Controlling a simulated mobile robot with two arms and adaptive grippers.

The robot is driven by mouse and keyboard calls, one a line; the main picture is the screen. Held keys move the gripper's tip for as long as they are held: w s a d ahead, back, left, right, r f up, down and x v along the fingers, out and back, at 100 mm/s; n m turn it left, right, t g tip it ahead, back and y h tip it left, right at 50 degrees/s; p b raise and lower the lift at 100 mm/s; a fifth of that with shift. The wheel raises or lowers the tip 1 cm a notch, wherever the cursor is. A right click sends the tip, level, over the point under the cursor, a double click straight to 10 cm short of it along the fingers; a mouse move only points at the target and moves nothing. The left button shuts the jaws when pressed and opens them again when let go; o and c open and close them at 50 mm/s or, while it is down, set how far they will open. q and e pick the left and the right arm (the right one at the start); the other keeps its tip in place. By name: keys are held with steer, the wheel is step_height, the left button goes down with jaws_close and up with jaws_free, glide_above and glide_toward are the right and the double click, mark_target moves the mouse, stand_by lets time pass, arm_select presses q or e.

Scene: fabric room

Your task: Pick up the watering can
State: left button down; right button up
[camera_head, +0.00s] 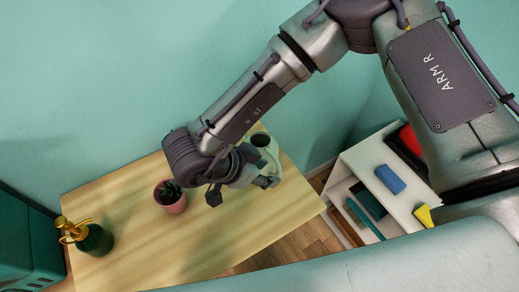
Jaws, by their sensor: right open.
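A pale, light-grey vessel with a dark opening (268,152), which looks like the watering can, stands on the right part of the wooden table (225,237). My right gripper (240,190) is open over the table, right beside the can, and hides part of its near left side. One finger hangs to the left and the other lies against or in front of the can; I cannot tell whether they touch. The can's handle and spout cannot be made out. My left gripper is not in view.
A small plant in a pink pot (170,198) stands just left of the gripper. A dark green sprayer with a gold top (92,238) stands at the table's left end. A white shelf (350,165) with several items is at the right.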

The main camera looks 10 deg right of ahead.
mark_target(278, 175)
steer(key=p+x, duration=0.2)
steer(key=x, duration=0.2)
steer(key=shift+w+d+f+p, duration=0.1)
steer(key=shift+d+f+p, duration=0.2)
steer(key=shift+p, duration=0.1)
steer(key=shift+w+d+f, duration=0.1)
steer(key=shift+f, duration=0.1)
steer(key=shift+c, duration=0.5)
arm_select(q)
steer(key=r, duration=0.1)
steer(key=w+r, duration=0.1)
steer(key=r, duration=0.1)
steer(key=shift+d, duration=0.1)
arm_select(e)
jaws_close()
